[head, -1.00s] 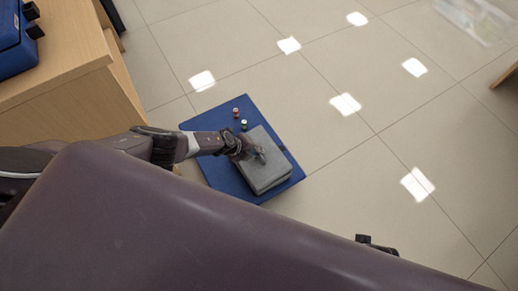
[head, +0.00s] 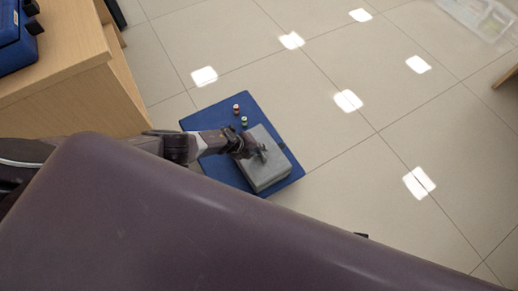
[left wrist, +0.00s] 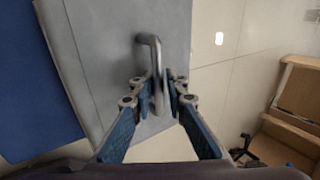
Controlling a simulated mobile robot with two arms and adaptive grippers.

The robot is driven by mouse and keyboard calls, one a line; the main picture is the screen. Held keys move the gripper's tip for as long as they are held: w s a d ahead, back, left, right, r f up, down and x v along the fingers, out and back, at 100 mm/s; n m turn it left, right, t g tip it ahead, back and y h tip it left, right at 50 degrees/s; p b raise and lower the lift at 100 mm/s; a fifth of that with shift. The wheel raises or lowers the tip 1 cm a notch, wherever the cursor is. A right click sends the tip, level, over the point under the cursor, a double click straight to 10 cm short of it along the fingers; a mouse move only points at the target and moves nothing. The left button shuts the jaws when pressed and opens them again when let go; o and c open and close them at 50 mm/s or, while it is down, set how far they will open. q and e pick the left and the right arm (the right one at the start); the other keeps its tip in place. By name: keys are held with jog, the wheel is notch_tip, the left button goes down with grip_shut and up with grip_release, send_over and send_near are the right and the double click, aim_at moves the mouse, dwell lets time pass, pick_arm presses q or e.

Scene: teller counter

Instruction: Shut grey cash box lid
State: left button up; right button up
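The lid looks down on the box from above; whether a slim gap is left, I cannot tell. My left gripper (head: 262,151) is over the lid. In the left wrist view its two fingers (left wrist: 160,92) are closed in on either side of the handle and seem to pinch it. Of my right arm only a small dark sliver shows past my body, too little to show its fingers.
A red-topped and a green-topped small cylinder (head: 244,121) stand on the mat behind the box. A wooden counter (head: 85,95) with a blue case (head: 12,45) is at the left. A clear bin (head: 480,18) lies far right. The tiled floor right of the mat is free.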

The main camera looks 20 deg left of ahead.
aim_at(254, 157)
pick_arm(q)
jog(key=shift+w+a+r, duration=0.2)
jog(key=shift+a+r, duration=0.15)
jog(key=shift+a, duration=0.05)
jog(key=shift+a+r, duration=0.15)
jog(key=shift+r, duration=0.2)
jog(key=shift+s+a+r, duration=0.15)
jog(key=shift+s+r, duration=0.25)
jog(key=shift+s, duration=0.4)
jog(key=shift+w+r, duration=0.15)
jog(key=shift+r, duration=0.4)
jog(key=shift+s+a+r, duration=0.35)
jog(key=shift+s+r, duration=0.15)
jog(key=shift+s, duration=0.2)
jog(key=shift+r, duration=0.4)
jog(key=shift+v, duration=0.8)
jog(key=shift+s, duration=0.15)
